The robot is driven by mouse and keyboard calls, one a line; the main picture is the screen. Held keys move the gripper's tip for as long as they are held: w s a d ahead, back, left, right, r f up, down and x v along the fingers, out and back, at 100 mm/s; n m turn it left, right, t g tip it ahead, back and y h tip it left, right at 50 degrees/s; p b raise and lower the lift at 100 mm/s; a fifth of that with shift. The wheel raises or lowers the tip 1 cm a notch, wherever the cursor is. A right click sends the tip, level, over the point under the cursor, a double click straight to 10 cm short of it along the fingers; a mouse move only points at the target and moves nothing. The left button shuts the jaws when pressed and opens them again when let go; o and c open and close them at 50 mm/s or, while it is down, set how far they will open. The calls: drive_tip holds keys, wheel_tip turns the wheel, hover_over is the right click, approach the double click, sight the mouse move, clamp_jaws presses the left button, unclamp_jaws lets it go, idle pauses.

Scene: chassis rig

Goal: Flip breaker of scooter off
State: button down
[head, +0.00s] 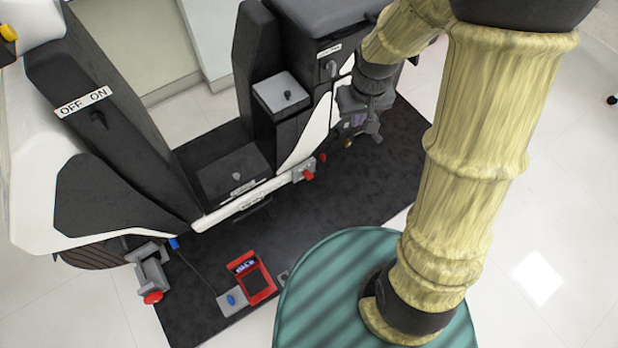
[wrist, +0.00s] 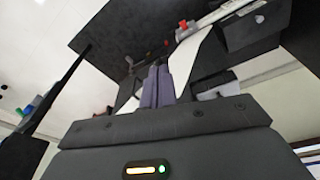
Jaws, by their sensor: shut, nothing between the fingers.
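The scooter (head: 215,215), black and white, stands on a dark mat. A grey box with a small black lever (head: 288,95) is on its seat post. A dark knob (head: 331,69) sits under a small white label (head: 328,53) too small to read. Another small knob (head: 97,117) sits below an "OFF ON" label (head: 84,102) on the front column. I cannot tell which of these is the breaker. My gripper (head: 357,124) is beside the scooter's rear, right of the knob. Its fingers are together and empty in the wrist view (wrist: 158,70), by a white scooter panel (wrist: 190,62).
A red meter (head: 252,278) lies on the mat (head: 330,205). White floor to the right is mostly clear.

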drive_tip(key=w+a+f+n+b, duration=0.1)
drive_tip(key=w+a+f+b, duration=0.25)
drive_tip(key=f, duration=0.45)
drive_tip(key=w+a+f+n+b, duration=0.1)
drive_tip(key=w+a+f+b, duration=0.15)
drive_tip(key=f+b, duration=0.35)
drive_tip(key=n+g+b, duration=0.1)
drive_tip(key=n+b, duration=0.1)
drive_tip(key=b, duration=0.4)
hover_over(308, 174)
wheel_tip(308, 174, down, 14)
drive_tip(key=shift+w+f, duration=0.15)
drive_tip(key=shift+w, duration=0.05)
drive_tip(key=shift+f, duration=0.1)
drive_tip(key=f, duration=0.3)
drive_tip(key=f+b, duration=0.1)
drive_tip(key=f, duration=0.2)
drive_tip(key=f+b, duration=0.1)
drive_tip(key=f, duration=0.2)
drive_tip(key=shift+w+a+f, duration=0.3)
drive_tip(key=shift+w+f, duration=0.05)
drive_tip(key=shift+s+d+f+b, duration=0.15)
drive_tip(key=shift+s+f+b, duration=0.1)
drive_tip(key=shift+f, duration=0.4)
drive_tip(key=shift+s+d+f+b, duration=0.2)
drive_tip(key=shift+f+b, duration=0.1)
drive_tip(key=shift+f, duration=0.3)
drive_tip(key=shift+s+d+f+b, duration=0.1)
drive_tip(key=shift+s+f+b, duration=0.15)
drive_tip(key=shift+f, duration=0.4)
